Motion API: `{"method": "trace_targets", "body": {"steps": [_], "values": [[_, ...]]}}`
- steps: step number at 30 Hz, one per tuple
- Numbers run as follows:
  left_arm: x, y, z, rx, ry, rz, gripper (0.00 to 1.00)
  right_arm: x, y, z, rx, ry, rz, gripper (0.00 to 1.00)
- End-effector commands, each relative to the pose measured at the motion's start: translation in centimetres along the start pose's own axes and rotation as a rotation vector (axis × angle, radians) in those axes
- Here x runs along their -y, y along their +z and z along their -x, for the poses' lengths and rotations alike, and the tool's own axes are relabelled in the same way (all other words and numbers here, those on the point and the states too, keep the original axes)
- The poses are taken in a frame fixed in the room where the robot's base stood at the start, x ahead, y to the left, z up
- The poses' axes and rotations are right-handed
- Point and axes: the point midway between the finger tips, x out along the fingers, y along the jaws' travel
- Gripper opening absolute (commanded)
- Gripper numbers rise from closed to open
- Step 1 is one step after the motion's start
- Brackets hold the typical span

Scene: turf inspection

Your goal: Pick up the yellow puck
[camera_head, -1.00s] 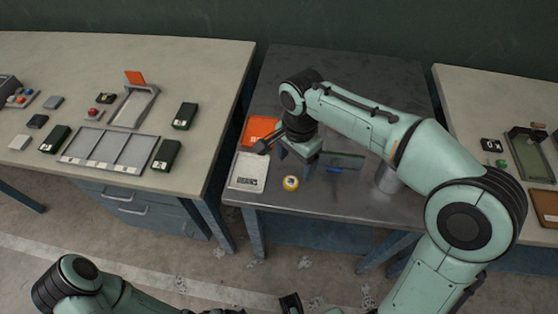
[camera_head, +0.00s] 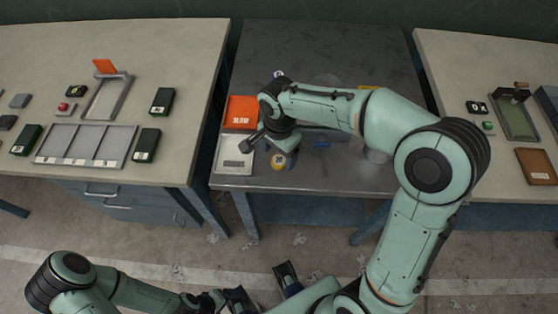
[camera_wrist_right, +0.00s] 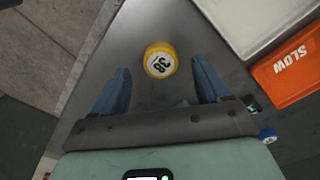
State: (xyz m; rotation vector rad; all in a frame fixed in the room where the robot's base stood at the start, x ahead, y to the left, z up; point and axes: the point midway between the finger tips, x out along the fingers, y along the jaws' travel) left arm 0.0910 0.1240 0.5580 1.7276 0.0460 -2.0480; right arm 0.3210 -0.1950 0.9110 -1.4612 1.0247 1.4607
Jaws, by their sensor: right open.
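The yellow puck (camera_head: 278,162) lies flat on the dark metal table (camera_head: 330,178) near its front edge. Its white top with a black 38 shows in the right wrist view (camera_wrist_right: 160,61). My right gripper (camera_head: 281,155) is over the puck, partly covering it in the head view. In the right wrist view the right gripper (camera_wrist_right: 161,68) is open, its blue fingers apart on either side of the puck, with gaps to both. My left gripper (camera_head: 262,288) is at the bottom of the head view, away from the table, fingers apart and empty.
Pale tables with a divided tray (camera_head: 85,146) and a brown box (camera_head: 536,167) flank the metal table.

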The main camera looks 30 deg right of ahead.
Motion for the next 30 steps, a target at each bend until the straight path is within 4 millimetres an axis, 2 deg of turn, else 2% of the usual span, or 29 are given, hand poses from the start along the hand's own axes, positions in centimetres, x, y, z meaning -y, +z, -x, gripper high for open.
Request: {"method": "trace_targets", "body": {"steps": [3, 6, 13, 14, 19, 30], "values": [[0.1, 0.0, -0.2, 0.001, 0.0, 0.0, 0.87, 0.0, 0.1, -1.9, 0.002, 0.003, -0.001, 0.76], [0.1, 0.0, -0.3, 0.001, 0.0, 0.0, 0.87, 0.0, 0.1, -2.6, 0.001, 0.001, -0.001, 0.76], [0.1, 0.0, -0.3, 0.001, 0.0, 0.0, 0.87, 0.0, 0.1, -2.8, 0.0, -0.001, -0.001, 0.76], [0.1, 0.0, -0.3, 0.001, 0.0, 0.0, 0.87, 0.0, 0.1, -2.8, 0.0, -0.001, -0.001, 0.72], [0.1, 0.0, -0.3, 0.001, 0.0, 0.0, 0.87, 0.0, 0.1, -2.8, 0.0, -0.001, -0.001, 0.17], [0.1, 0.0, -0.2, 0.001, 0.0, 0.0, 0.87, 0.1, 0.1, -2.4, 0.0, -0.002, -0.001, 0.15]]}}
